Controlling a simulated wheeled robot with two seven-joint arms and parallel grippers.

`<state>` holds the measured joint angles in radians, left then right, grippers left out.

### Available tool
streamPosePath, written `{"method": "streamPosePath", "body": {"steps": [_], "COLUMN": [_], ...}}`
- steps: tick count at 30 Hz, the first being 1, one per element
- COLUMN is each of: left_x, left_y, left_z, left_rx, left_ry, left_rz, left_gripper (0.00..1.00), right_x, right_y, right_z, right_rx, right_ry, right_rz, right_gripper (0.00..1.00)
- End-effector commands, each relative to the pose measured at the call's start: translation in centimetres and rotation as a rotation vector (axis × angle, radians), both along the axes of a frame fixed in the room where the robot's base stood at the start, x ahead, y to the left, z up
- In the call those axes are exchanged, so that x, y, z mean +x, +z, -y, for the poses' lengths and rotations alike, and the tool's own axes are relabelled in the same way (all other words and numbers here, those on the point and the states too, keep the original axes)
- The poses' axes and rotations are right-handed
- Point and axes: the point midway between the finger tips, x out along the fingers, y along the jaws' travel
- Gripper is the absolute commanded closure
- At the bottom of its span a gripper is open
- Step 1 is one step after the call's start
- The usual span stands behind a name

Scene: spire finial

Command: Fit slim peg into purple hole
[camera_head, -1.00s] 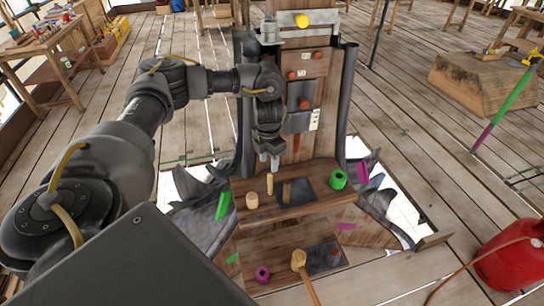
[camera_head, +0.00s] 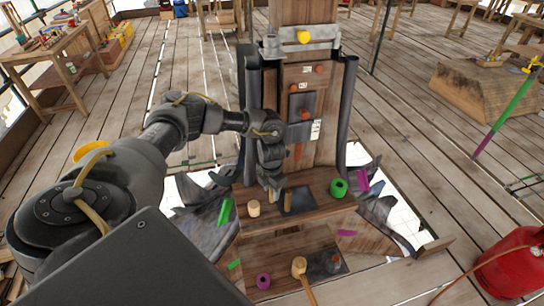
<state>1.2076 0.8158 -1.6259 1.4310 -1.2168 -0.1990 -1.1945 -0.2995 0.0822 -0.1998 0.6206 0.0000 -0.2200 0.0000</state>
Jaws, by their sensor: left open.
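The slim peg (camera_head: 271,196) is a pale wooden pin upright on the upper wooden shelf, mostly hidden by my left gripper. My left gripper (camera_head: 272,186) points down right at the peg, with its fingers open; I cannot tell whether they touch it. The purple block with a dark hole in its top (camera_head: 263,281) stands on the lower shelf, below and slightly left of the gripper. My right gripper is not in view.
A thicker pale peg (camera_head: 254,208) and a brown peg (camera_head: 287,200) stand close to the gripper. A green holed block (camera_head: 338,188) is to the right. A mallet (camera_head: 300,267) lies on the lower shelf (camera_head: 283,246), right of the purple block.

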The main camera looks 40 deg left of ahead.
Motion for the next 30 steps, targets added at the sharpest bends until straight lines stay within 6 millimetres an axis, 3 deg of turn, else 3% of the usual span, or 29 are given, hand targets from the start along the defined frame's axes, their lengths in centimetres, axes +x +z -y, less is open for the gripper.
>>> {"method": "streamPosePath", "body": {"steps": [6,15,25,30], "left_x": [0.0,0.0,0.0,0.2], "left_y": [-0.1,0.0,0.1,1.3], "left_z": [0.0,0.0,0.0,0.1], "left_rx": [0.0,0.0,0.0,-0.002], "left_ry": [0.0,0.0,0.0,0.0], "left_rz": [0.001,0.001,0.001,0.004], "left_gripper": [0.61,1.0,1.0,1.0], "right_x": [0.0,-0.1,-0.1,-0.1], "right_y": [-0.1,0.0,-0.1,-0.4], "right_z": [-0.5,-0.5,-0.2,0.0], "right_rx": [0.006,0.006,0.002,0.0], "right_ry": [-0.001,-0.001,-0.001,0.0], "right_rz": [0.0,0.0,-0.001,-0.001], "right_gripper": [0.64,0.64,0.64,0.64]}}
